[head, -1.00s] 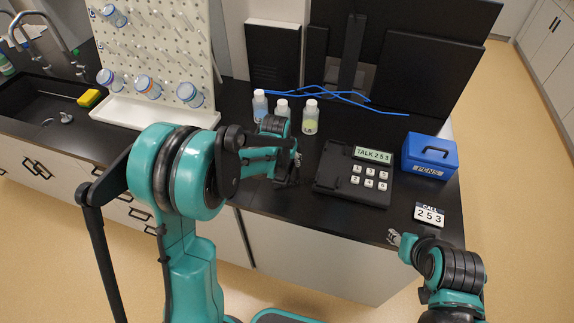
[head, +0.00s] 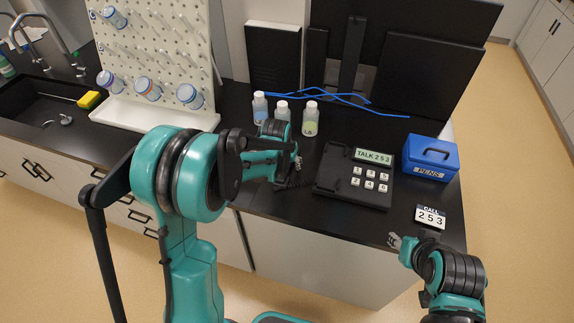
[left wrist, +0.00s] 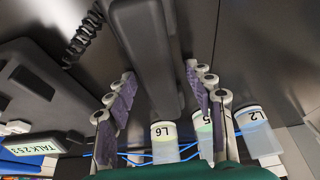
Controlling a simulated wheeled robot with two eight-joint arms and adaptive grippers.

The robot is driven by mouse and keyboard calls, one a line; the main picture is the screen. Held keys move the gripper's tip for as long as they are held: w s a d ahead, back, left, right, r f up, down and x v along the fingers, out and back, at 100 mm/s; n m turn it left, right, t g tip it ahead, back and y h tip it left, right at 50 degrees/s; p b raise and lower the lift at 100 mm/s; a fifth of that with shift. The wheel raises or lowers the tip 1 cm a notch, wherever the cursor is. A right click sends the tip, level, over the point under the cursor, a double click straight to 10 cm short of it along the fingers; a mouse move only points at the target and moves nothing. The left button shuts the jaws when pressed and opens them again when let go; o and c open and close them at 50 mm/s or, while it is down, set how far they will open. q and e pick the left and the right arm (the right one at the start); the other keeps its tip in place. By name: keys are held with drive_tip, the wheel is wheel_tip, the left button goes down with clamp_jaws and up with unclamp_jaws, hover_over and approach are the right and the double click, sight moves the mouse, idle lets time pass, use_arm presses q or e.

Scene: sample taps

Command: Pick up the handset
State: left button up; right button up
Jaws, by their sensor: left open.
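The black handset (left wrist: 150,60) shows in the left wrist view as a long dark bar, lying between the two spread finger pairs of my left gripper (left wrist: 165,112). The fingers look apart from its sides. In the head view my left gripper (head: 294,162) is over the counter just left of the phone base (head: 335,183); the arm and gripper hide most of the handset there. A coiled cord (left wrist: 84,38) runs beside it. The phone's display (head: 374,156) reads TALK 253. My right gripper (head: 394,240) is at the counter's front edge; its opening is unclear.
Several capped bottles (head: 311,118) stand behind my left gripper. Blue cables (head: 345,97) lie behind them. A blue PENS box (head: 430,157) is right of the phone, with a CALL 253 card (head: 430,217) in front. Bare counter (head: 335,214) lies before the phone.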

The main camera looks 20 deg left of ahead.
use_arm(q)
clamp_jaws()
drive_tip(key=shift+r, duration=0.1)
